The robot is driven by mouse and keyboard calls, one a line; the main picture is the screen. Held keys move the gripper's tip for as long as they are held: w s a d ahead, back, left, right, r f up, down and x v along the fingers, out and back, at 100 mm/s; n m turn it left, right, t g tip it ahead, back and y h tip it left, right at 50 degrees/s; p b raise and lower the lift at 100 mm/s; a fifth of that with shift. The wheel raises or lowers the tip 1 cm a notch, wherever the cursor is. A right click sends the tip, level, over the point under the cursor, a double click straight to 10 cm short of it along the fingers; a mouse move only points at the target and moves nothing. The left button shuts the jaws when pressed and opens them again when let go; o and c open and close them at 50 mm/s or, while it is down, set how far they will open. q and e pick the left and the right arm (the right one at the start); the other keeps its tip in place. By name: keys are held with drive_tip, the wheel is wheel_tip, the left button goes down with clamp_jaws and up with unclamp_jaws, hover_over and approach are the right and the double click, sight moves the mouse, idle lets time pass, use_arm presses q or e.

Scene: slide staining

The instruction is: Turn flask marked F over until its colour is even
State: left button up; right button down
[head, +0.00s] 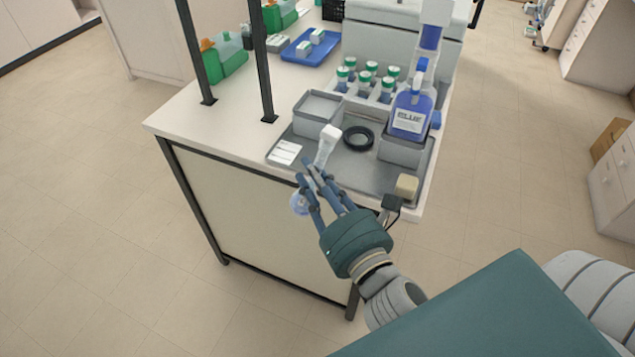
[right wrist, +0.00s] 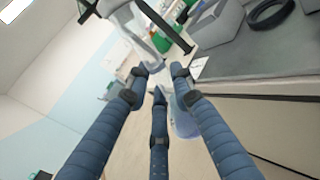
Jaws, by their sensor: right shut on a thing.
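A clear flask (head: 299,204) with a white stopper (head: 330,134) is in my right gripper (head: 314,177), at the near edge of the bench. The fingers are shut around its neck. The stopper points up and slightly right in the head view, and the bulb hangs below left, with pale blue liquid in it. The fingers partly hide the flask, so I cannot read a letter on it or tell whether the colour is even. In the right wrist view, the bluish bulb (right wrist: 184,122) shows behind the fingers. My left gripper is not in view.
A grey tray (head: 375,172) on the bench holds a grey box (head: 312,112), a black ring (head: 358,138), a white card (head: 284,152) and a bottle labelled BLUE (head: 410,117). Several green-capped bottles (head: 367,79) stand behind. Dark posts (head: 264,60) rise at left. Floor in front is clear.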

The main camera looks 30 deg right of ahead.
drive_tip(key=m, duration=0.6)
drive_tip(key=shift+b, duration=0.35)
drive_tip(key=m, duration=0.6)
drive_tip(key=shift+b, duration=0.35)
drive_tip(key=shift+m, duration=1.2)
drive_tip(key=m, duration=0.2)
drive_tip(key=shift+m, duration=0.4)
drive_tip(key=m, duration=0.4)
